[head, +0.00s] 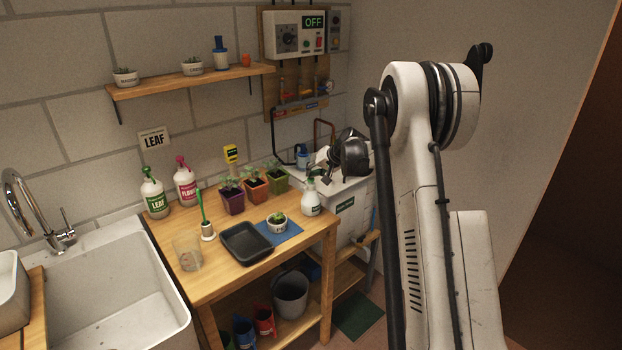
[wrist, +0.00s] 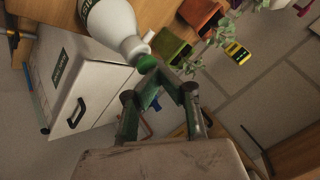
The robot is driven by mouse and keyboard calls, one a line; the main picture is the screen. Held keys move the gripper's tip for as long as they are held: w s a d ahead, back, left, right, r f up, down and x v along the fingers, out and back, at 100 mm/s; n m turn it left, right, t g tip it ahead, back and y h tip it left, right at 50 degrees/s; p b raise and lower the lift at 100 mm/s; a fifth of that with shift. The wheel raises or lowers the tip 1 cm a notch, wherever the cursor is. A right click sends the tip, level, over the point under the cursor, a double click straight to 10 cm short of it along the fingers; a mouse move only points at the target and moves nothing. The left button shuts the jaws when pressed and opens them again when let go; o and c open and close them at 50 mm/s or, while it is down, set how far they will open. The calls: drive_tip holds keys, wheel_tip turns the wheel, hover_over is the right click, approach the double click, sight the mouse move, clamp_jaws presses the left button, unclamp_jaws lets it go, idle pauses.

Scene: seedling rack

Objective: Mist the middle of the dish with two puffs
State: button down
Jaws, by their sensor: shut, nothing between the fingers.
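A small white round dish (head: 277,225) with a green plant in it stands on a blue mat (head: 291,234) at the front right of the wooden bench. A white spray bottle (head: 311,203) with a green top stands upright behind and right of the dish. In the wrist view the bottle (wrist: 108,25) shows at the upper left, its green nozzle (wrist: 147,63) near my fingertips. My gripper (head: 325,175) is behind and above the bottle, by the white cabinet. In the wrist view the gripper (wrist: 175,74) is shut and empty; I cannot tell whether it touches the nozzle.
A black tray (head: 246,256) lies left of the dish, with a clear cup (head: 187,253) further left. Several potted seedlings stand behind, including one in a purple pot (head: 232,203). LEAF (head: 154,199) and pink-capped (head: 185,186) bottles stand at the back left. A sink (head: 113,290) is left.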

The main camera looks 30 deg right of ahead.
drive_tip(key=shift+r, duration=0.25)
drive_tip(key=shift+r+p, duration=0.75)
drive_tip(key=shift+r, duration=2.25)
